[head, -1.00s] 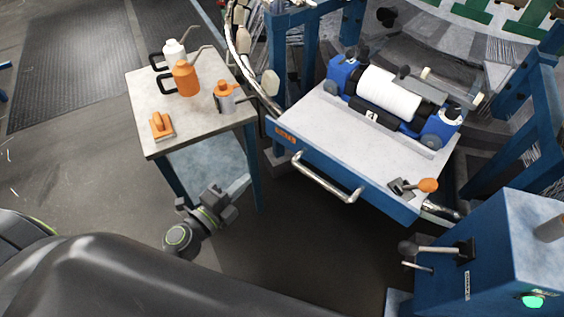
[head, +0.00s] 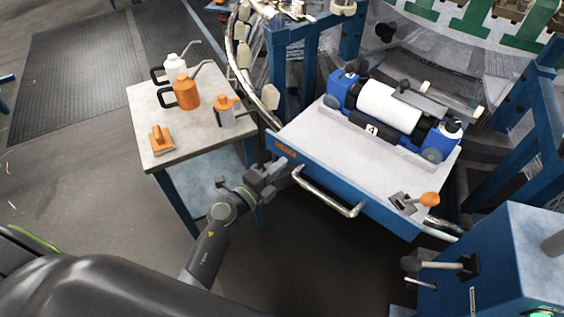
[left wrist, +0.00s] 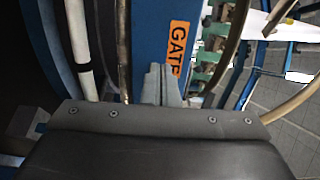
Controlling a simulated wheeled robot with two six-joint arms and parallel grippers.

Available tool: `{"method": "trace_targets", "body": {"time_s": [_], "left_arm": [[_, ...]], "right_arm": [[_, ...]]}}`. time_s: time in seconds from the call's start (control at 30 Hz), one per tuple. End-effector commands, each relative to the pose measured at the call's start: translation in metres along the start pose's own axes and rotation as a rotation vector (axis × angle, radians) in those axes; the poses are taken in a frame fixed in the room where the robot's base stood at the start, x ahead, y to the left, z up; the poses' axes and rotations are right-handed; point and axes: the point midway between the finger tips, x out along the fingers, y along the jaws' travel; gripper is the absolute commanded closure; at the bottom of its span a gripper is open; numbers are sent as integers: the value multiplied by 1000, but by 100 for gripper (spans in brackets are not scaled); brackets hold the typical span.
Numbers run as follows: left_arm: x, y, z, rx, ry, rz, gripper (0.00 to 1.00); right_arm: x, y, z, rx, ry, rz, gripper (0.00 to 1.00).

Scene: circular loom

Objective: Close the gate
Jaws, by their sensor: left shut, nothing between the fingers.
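The gate (head: 365,200) is a blue front panel below a pale grey top, with an orange label (head: 285,148) at its left end. The label reads GATE in the left wrist view (left wrist: 178,47). A curved metal handle (head: 330,197) stands out from the panel. My left gripper (head: 290,172) is shut and empty, close to the handle's left end; I cannot tell whether it touches. Its fingers (left wrist: 160,85) show in front of the blue panel in the left wrist view. My right gripper is not in view.
A blue control box (head: 500,260) with levers stands at the right. Floor below the handle is clear.

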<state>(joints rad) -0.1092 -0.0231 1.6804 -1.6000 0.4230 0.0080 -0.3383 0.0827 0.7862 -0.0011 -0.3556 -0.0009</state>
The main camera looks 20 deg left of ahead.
Motion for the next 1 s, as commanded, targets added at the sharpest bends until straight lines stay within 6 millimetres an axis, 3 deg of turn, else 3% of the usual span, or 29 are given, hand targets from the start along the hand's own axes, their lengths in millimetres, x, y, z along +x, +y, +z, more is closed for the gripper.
{"method": "trace_targets", "body": {"time_s": [0.2,0.63,0.77,1.0], "left_arm": [[14,1,0,-1,-1,1,100],[20,0,0,-1,-1,-1,100],[40,-1,0,-2,0,-4,100],[94,0,0,-1,1,-4,100]], "right_arm": [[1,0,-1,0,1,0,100],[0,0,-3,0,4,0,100],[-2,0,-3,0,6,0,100],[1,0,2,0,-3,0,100]]}}
